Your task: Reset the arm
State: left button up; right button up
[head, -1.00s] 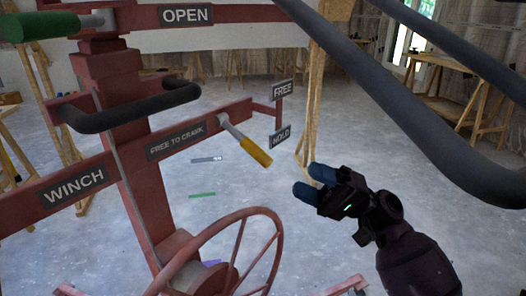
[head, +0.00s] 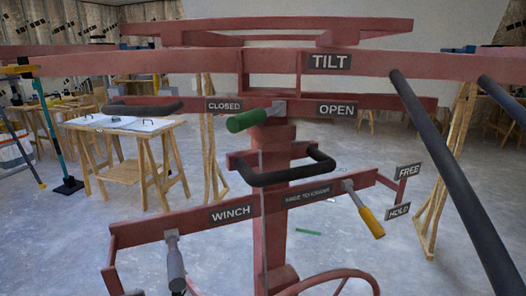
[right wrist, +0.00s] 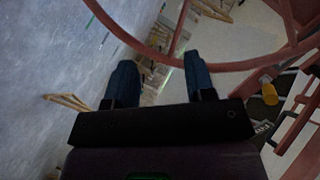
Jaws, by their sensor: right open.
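The red panel lift (head: 272,215) stands in the middle of the head view. It has a green handle (head: 250,121) between the CLOSED and OPEN labels. A lever with a yellow grip (head: 368,216) hangs near the FREE and HOLD labels, and a grey-gripped lever (head: 175,262) hangs at the left of the WINCH bar. The red wheel (head: 330,276) is cut off at the bottom. My right gripper (right wrist: 160,68) is open and empty in the right wrist view, its fingers apart near the wheel rim (right wrist: 240,65). Neither gripper shows in the head view.
A black bar handle (head: 285,176) juts from the column. Long black bars (head: 450,180) slope down at the right. A wooden trestle table (head: 125,125) stands behind on the left. Concrete floor (head: 60,235) is open at the lower left.

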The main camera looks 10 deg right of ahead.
pick_arm(q)
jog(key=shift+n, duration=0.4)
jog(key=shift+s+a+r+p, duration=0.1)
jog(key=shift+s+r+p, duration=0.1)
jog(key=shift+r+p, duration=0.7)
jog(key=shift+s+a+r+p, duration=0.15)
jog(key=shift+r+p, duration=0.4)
jog(key=shift+p, duration=0.7)
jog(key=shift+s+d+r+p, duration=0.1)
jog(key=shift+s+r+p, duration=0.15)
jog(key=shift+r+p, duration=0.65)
pick_arm(e)
jog(key=s+a+f+n+g+h, duration=0.1)
jog(key=s+a+f+n+h, duration=0.1)
jog(key=s, duration=0.6)
jog(key=s+a+f+n+g+h, duration=0.1)
jog(key=s+a+f+n+h, duration=0.2)
jog(key=s, duration=0.5)
jog(key=shift+s+a+f+n+h, duration=0.2)
jog(key=shift+a+f+n+h, duration=0.3)
jog(key=shift+n, duration=0.8)
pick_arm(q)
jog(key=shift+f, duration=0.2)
pick_arm(e)
jog(key=shift+d, duration=0.15)
